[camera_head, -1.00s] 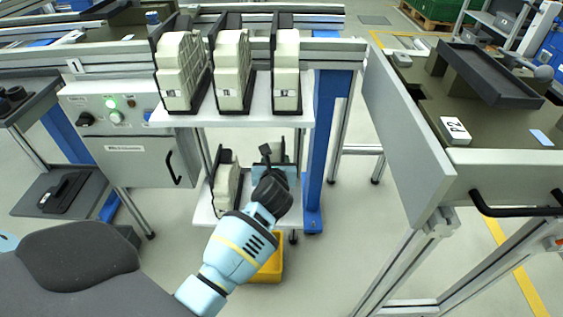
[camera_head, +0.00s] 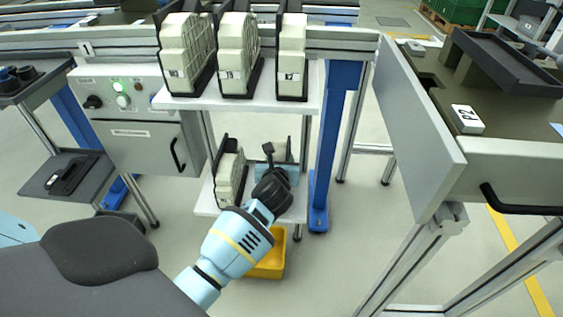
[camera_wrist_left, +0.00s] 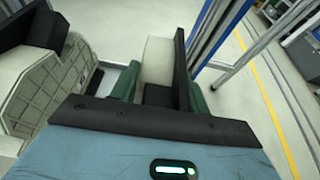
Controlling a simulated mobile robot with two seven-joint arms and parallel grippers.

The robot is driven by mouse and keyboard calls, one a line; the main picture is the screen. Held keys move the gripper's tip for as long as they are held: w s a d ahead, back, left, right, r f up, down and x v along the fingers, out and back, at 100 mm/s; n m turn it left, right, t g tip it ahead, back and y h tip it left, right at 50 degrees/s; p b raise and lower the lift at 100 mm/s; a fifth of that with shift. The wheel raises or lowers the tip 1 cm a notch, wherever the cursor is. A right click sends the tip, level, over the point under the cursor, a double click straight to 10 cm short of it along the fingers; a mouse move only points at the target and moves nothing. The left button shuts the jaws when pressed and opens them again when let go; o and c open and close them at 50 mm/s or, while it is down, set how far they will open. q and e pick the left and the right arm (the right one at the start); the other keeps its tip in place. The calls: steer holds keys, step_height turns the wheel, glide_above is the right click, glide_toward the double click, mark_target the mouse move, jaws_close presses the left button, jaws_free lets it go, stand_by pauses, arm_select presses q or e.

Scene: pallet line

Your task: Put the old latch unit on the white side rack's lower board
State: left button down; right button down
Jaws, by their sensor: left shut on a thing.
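The old latch unit, a cream block (camera_head: 281,151) with a black plate, is between the fingers of my left gripper (camera_head: 276,170) at the right part of the white side rack's lower board (camera_head: 205,207). My arm and gripper hide its lower part, so I cannot tell whether it touches the board. In the left wrist view the cream block (camera_wrist_left: 158,60) and its black plate sit between the green fingers of the left gripper (camera_wrist_left: 160,92). My right gripper is not in view.
Another cream unit (camera_head: 230,175) stands on the lower board to the left, close beside the gripper. The upper board (camera_head: 235,102) above carries three units. A blue post (camera_head: 327,150) stands right of the rack. A yellow bin (camera_head: 268,266) is below.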

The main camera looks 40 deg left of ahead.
arm_select(q)
steer(key=c, duration=0.7)
jaws_free()
steer(key=shift+f, duration=0.15)
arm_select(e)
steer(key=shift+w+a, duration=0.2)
arm_select(q)
steer(key=shift+s+d+r, duration=0.25)
steer(key=shift+s+r, duration=0.05)
steer(key=p+v, duration=0.3)
steer(key=v, duration=0.8)
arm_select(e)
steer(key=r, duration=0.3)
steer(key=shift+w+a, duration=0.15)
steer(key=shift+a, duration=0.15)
arm_select(q)
steer(key=shift+s+d, duration=0.1)
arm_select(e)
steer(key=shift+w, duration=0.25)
